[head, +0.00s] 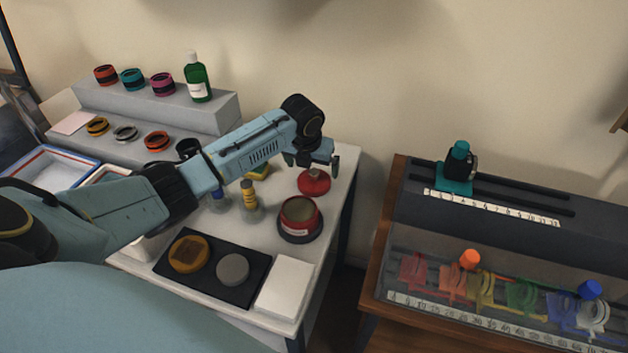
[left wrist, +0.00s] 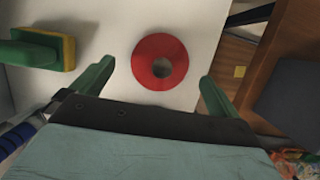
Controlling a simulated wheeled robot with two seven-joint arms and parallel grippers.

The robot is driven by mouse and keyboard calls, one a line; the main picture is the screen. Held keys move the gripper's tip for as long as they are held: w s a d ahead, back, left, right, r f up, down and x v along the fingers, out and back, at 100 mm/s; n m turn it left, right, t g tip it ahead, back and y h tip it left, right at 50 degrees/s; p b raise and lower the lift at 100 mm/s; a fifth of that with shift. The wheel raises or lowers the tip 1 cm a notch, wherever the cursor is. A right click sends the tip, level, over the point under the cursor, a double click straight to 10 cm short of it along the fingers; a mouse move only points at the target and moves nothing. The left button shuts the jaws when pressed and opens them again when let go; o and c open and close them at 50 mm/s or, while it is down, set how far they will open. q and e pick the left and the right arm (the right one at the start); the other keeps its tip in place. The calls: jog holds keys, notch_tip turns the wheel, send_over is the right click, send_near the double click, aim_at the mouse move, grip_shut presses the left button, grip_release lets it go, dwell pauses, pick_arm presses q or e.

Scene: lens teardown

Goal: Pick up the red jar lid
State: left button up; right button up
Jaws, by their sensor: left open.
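The red jar lid (head: 314,182) lies on the white table near its right edge. In the left wrist view the lid (left wrist: 150,74) is a red disc with a grey-brown centre, lying ahead of and between my open fingers. My left gripper (head: 313,160) is open and empty just above the lid in the head view; its green fingers also show in the left wrist view (left wrist: 155,88). The lid appears apart from both fingers. A red jar (head: 299,218) stands just in front of the lid. My right gripper is not in view.
A yellow-green sponge (head: 258,171) lies left of the lid. A yellow-capped bottle (head: 249,195) stands near it. A black mat (head: 214,293) holds two round parts. A white pad (head: 284,287) lies at the front. A gap separates the table from a wooden bench (head: 372,298) at right.

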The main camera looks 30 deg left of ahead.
aim_at(314, 172)
pick_arm(q)
jog(key=x, duration=0.4)
jog(key=shift+d+b, duration=0.1)
jog(key=shift+b, duration=0.25)
jog(key=c, duration=0.9)
